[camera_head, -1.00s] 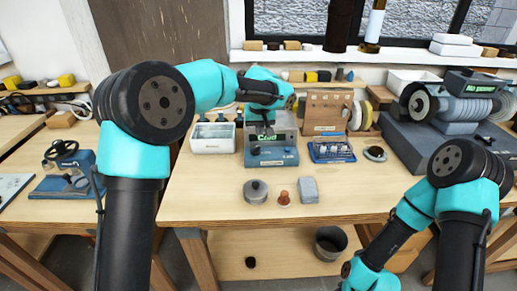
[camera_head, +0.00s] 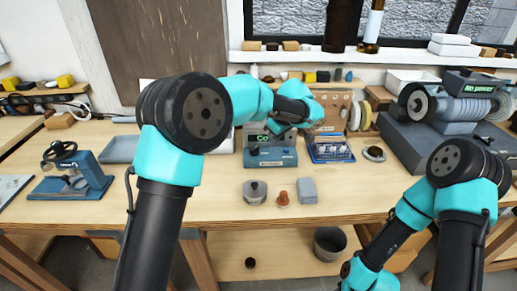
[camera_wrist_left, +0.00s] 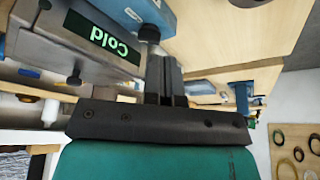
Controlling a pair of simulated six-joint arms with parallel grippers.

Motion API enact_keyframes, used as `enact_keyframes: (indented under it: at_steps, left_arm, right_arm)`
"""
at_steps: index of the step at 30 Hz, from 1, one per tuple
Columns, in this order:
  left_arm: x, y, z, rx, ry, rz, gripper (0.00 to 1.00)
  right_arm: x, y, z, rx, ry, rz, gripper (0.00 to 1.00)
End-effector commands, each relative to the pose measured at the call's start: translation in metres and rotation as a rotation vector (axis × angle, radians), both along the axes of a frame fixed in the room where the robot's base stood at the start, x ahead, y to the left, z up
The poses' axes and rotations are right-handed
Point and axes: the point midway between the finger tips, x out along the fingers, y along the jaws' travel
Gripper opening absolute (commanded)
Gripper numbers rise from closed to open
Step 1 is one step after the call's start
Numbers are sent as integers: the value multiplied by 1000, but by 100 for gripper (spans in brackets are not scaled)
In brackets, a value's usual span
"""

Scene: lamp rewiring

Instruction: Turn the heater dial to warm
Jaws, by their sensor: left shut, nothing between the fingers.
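The heater (camera_head: 270,159) is a blue-grey box at the back middle of the bench. Its green-lettered display (camera_head: 263,138) is partly covered by my left arm; in the left wrist view the display (camera_wrist_left: 108,40) appears upside down and reads "Cold". A dark round knob (camera_wrist_left: 150,34), seemingly the dial, stands out from the heater's front edge there. My left gripper (camera_wrist_left: 165,58) is shut and empty, its fingertips close to the knob; I cannot tell whether they touch. My right gripper is outside the view.
A blue rack of small parts (camera_head: 331,149) stands right of the heater, and a bench grinder (camera_head: 470,112) is farther right. A lidded grey pot (camera_head: 255,193), a reddish knob (camera_head: 283,198) and a grey block (camera_head: 307,190) sit in front.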

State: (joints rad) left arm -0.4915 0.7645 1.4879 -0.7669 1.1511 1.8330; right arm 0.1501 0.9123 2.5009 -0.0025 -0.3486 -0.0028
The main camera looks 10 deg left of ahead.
Motion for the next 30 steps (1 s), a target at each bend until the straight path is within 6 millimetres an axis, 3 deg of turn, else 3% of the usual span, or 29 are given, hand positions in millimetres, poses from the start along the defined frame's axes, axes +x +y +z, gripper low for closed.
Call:
enact_keyframes:
  at_steps: [8, 24, 30]
  left_arm:
    - [3, 5, -15, 1, 1, -1, 0]
    - [21, 32, -97, 0, 4, -1, 0]
    - [38, 55, -93, -1, 0, 1, 0]
  right_arm:
    - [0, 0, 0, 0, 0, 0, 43]
    - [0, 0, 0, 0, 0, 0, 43]
    - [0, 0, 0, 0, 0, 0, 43]
